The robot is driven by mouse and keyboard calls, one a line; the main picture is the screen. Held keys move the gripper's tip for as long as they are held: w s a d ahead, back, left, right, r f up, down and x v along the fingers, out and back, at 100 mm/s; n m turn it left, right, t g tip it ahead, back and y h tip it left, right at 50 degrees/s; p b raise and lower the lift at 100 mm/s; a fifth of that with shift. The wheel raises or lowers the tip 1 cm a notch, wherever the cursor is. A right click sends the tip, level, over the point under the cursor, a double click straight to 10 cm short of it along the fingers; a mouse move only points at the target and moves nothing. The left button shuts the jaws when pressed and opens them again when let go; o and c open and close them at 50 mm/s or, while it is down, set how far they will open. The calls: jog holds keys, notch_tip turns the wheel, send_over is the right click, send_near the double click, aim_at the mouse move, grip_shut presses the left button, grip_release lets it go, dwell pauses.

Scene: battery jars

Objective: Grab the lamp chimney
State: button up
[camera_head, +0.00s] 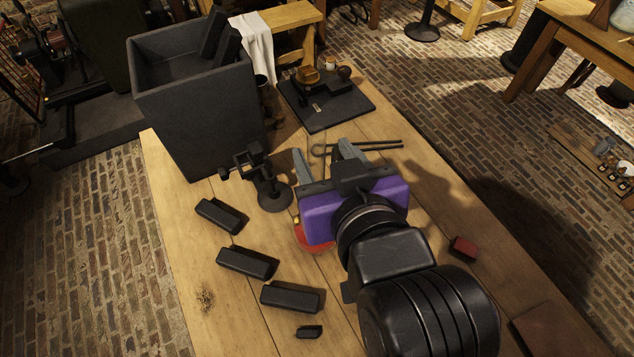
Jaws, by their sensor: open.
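I cannot make out a lamp chimney in this view; my arm and gripper cover part of the table. My gripper (322,153), with grey fingers and a purple body, is over the middle of the wooden table (185,245). Its fingers are apart, and I see nothing held between them. A red round thing (312,238) shows partly from under the purple body, mostly hidden. A thin dark metal tool (378,146) lies just beyond and right of the fingers.
A tall dark bin (205,115) holding dark blocks stands at the back left. A black stand (270,190) is left of my gripper. A black board (335,112) with a brass device is behind. Several dark blocks (247,262) lie front left; a small red block (464,247) lies right.

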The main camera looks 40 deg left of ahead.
jog(key=shift+p+x, duration=0.65)
jog(key=shift+x, duration=2.9)
jog(key=shift+f, duration=0.15)
grip_shut()
